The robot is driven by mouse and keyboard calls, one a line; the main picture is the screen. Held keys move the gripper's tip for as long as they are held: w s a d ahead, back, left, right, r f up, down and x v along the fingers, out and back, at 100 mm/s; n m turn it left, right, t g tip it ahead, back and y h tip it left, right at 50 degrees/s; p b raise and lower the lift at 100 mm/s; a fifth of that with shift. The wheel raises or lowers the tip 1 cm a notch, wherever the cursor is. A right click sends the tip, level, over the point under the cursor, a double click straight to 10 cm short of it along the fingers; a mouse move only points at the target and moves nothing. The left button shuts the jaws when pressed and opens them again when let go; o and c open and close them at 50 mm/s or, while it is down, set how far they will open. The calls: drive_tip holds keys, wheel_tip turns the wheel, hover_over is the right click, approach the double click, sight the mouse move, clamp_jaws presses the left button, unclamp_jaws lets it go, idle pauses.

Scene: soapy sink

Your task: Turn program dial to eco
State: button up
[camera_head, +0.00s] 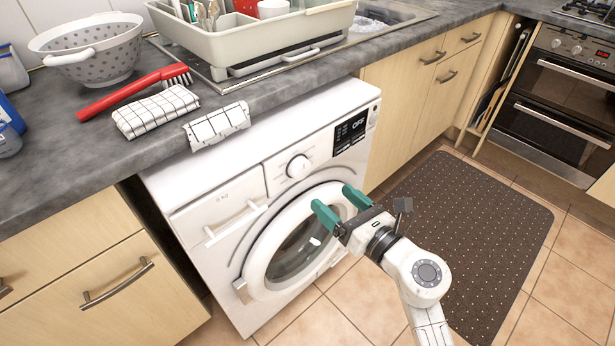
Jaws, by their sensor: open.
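The white washing machine (215,187) stands under the counter with its round door (258,262) facing me. Its round white program dial (298,167) sits on the upper front panel, right of the drawer. The black display (350,131) to the right of the dial reads OFF. The dial's markings are too small to read. My gripper (337,202) has teal fingers spread apart with nothing between them. In the picture it is in front of the door's upper right part, below and to the right of the dial, apart from it.
The grey counter (60,160) overhangs the machine. On it are a red brush (125,93), a folded checked cloth (155,112), a colander (92,45) and a dish rack (225,48). Another cloth (217,125) hangs over the edge. A dark mat (465,225) lies on the open floor.

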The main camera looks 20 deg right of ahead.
sight(304, 171)
drive_tip(key=b+x, duration=0.1)
drive_tip(key=x, duration=0.9)
drive_tip(key=c, duration=1)
